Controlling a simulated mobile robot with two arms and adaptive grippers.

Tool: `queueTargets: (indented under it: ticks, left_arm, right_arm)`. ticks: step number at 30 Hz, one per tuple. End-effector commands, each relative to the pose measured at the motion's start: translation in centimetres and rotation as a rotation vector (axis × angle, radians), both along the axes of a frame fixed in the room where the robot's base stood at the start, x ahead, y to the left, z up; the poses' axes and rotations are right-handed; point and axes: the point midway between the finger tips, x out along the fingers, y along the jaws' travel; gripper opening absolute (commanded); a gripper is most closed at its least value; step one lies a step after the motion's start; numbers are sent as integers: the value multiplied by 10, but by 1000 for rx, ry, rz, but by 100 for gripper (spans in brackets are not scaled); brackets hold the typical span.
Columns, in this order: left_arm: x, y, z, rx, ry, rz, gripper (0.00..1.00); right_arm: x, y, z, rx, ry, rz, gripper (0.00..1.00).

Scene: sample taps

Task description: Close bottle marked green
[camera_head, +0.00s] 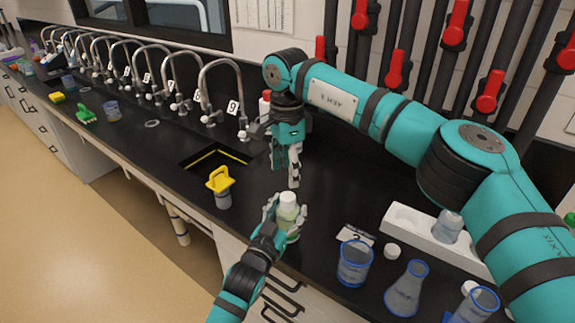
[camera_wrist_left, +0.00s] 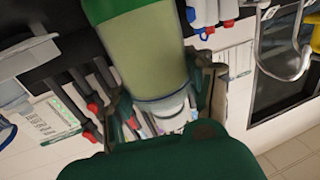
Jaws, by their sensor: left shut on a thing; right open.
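A small bottle (camera_head: 289,215) with pale green content and a whitish top stands upright near the counter's front edge. My left gripper (camera_head: 284,220) is shut around its body. The left wrist view shows the bottle (camera_wrist_left: 150,60) close up between the fingers, with its green part at the top of the picture. I cannot tell whether the whitish top is a cap or a bare neck. My right gripper (camera_head: 287,172) is open, pointing down just above and behind the bottle, with nothing visible in it. A loose white cap (camera_head: 391,251) lies on the counter to the right.
A card (camera_head: 357,235), blue-rimmed beaker (camera_head: 355,263) and flask (camera_head: 408,288) stand at the right, before a white rack (camera_head: 405,218) holding a bottle (camera_head: 448,227). A yellow-topped container (camera_head: 221,187) stands left, near the sink (camera_head: 215,157). Several taps (camera_head: 220,90) line the back.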

Motion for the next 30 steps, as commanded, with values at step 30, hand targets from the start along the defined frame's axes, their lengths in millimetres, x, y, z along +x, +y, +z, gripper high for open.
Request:
queueTargets:
  ticks: [30]
  left_arm:
    - [0,0,-1,-1,1,0,0]
  right_arm:
    - [0,-1,3,2,5,958,56]
